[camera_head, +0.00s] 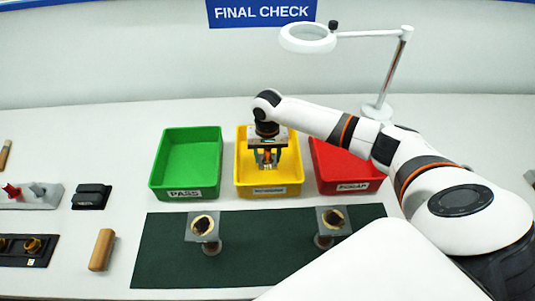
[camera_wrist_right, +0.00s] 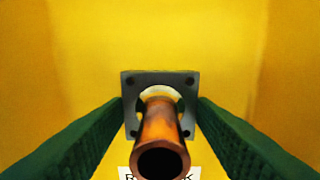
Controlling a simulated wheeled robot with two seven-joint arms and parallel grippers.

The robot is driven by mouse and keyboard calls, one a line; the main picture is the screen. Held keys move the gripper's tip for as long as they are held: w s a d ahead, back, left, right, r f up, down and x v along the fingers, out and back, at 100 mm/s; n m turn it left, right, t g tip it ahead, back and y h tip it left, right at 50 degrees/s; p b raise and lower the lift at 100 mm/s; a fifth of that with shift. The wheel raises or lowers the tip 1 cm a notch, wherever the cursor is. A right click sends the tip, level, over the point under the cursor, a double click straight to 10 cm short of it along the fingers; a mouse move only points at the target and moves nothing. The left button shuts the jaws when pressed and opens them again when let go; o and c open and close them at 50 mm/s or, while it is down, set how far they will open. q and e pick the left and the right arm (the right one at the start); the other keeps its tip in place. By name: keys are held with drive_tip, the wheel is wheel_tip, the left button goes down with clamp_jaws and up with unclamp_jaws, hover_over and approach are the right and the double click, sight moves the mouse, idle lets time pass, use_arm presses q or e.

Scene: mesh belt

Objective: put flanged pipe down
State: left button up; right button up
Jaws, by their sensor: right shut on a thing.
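My right gripper (camera_head: 266,163) is over the yellow bin (camera_head: 284,187), pointing down into it. In the right wrist view its green-padded fingers (camera_wrist_right: 160,125) lie on both sides of a flanged pipe (camera_wrist_right: 160,133), a copper tube with a grey square flange that has corner holes. The gripper is shut on the pipe. The yellow bin's floor and walls (camera_wrist_right: 220,40) fill the view behind it; I cannot tell whether the flange touches the floor. Two more flanged pipes, left (camera_head: 203,227) and right (camera_head: 332,222), stand on the dark green mat (camera_head: 265,262). My left gripper is not in view.
A green bin (camera_head: 190,160) labelled PASS stands left of the yellow one, and a red bin (camera_head: 345,165) stands right, partly behind my arm. A magnifier lamp (camera_head: 376,110) stands behind. A wooden cylinder (camera_head: 102,250), a black block (camera_head: 91,196) and fixtures lie at the left.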

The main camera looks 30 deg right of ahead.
sight(267, 155)
drive_tip(key=o, duration=1.1)
drive_tip(key=shift+f, duration=0.1)
drive_tip(key=shift+c, duration=0.2)
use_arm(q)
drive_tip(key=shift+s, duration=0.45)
use_arm(e)
drive_tip(key=shift+o, duration=1.1)
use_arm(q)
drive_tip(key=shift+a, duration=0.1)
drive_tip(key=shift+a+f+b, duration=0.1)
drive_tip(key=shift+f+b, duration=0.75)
use_arm(e)
wheel_tip(267, 155, up, 12)
